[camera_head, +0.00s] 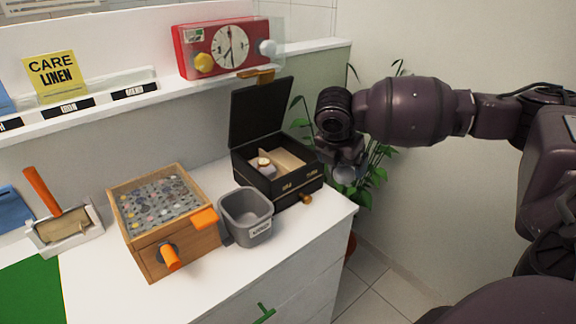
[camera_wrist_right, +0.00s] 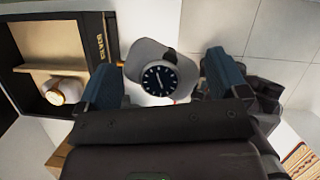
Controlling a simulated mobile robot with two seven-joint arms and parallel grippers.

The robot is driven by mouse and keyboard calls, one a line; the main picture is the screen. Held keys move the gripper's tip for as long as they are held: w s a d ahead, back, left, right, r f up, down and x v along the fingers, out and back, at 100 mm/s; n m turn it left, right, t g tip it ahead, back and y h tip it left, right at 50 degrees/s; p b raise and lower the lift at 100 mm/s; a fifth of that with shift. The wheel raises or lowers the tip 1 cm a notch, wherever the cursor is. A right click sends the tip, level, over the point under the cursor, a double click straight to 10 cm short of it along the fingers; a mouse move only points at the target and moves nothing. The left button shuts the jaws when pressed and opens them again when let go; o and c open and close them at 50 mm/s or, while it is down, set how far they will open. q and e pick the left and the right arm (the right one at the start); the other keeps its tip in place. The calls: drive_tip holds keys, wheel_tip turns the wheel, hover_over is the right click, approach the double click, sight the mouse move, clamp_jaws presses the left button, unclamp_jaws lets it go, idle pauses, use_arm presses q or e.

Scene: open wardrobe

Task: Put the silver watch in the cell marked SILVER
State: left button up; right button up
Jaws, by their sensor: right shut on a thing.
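The silver watch (camera_wrist_right: 158,78) has a dark round face and sits on a grey cushion, between the blue fingers of my right gripper (camera_wrist_right: 165,85). In the head view my right gripper (camera_head: 345,165) holds the pale cushion just right of the open black watch box (camera_head: 283,190), apart from it. The label SILVER (camera_wrist_right: 102,47) is on the box's front rim, beside the cell (camera_wrist_right: 62,40) that looks empty. Across a tan divider (camera_wrist_right: 40,69), the other cell holds a gold watch (camera_wrist_right: 62,91) on a white cushion. My left gripper is not in view.
The box lid (camera_head: 260,110) stands open at the back. A grey bin (camera_head: 246,225) and a wooden case (camera_head: 150,240) with an orange handle stand to the left on the white dresser top. The dresser's right edge is close by.

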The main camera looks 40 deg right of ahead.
drive_tip(key=shift+w+d, duration=0.1)
drive_tip(key=shift+d, duration=0.05)
drive_tip(key=shift+w+a+f+b, duration=0.35)
drive_tip(key=shift+w+b, duration=0.6)
drive_tip(key=shift+w, duration=2.25)
drive_tip(key=shift+w+a+f+b, duration=0.1)
drive_tip(key=shift+w+f+b, duration=0.65)
drive_tip(key=shift+w, duration=2.5)
drive_tip(key=shift+w+a+f+b, duration=0.25)
drive_tip(key=shift+w+b, duration=0.85)
drive_tip(key=shift+w, duration=2.1)
drive_tip(key=f, duration=0.2)
drive_tip(key=f+b, duration=0.1)
drive_tip(key=f, duration=0.1)
drive_tip(key=shift+w+f, duration=0.2)
drive_tip(key=shift+f, duration=0.15)
drive_tip(key=shift+r, duration=0.25)
drive_tip(key=o, duration=0.7)
drive_tip(key=shift+f, duration=0.15)
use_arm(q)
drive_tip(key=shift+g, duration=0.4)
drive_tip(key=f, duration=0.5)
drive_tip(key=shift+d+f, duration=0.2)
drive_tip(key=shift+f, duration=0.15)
